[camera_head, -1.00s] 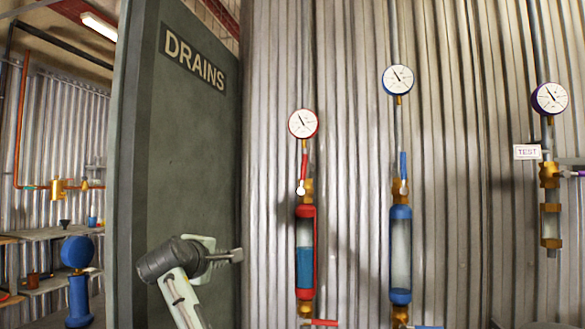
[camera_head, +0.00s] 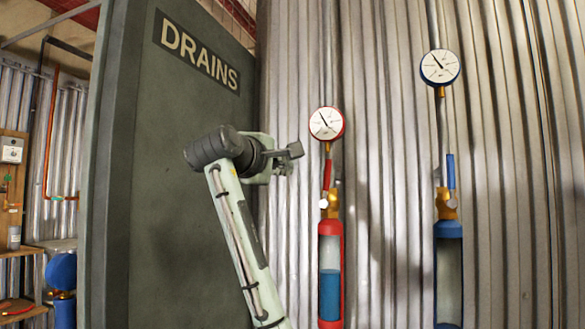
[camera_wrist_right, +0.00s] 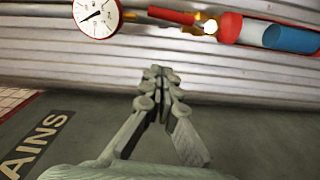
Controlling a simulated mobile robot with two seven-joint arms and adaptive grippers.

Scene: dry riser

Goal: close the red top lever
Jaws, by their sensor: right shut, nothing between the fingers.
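The red top lever (camera_head: 327,176) stands upright along the pipe, between the red-rimmed gauge (camera_head: 326,124) and the red sight-glass body (camera_head: 330,272). A pale round knob sits at its lower end. In the right wrist view the lever (camera_wrist_right: 171,16) lies across the top, beside the gauge. My right gripper (camera_head: 294,156) is shut and empty, left of the lever and slightly higher in the head view, apart from it. Its closed fingers (camera_wrist_right: 157,75) point toward the wall in the wrist view. My left gripper is not in view.
The dark green door (camera_head: 170,150) marked DRAINS stands close to the left of my right arm. A blue gauge (camera_head: 440,67), blue lever (camera_head: 450,171) and blue sight-glass body (camera_head: 448,272) hang to the right. The corrugated wall (camera_head: 385,150) between the two columns is bare.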

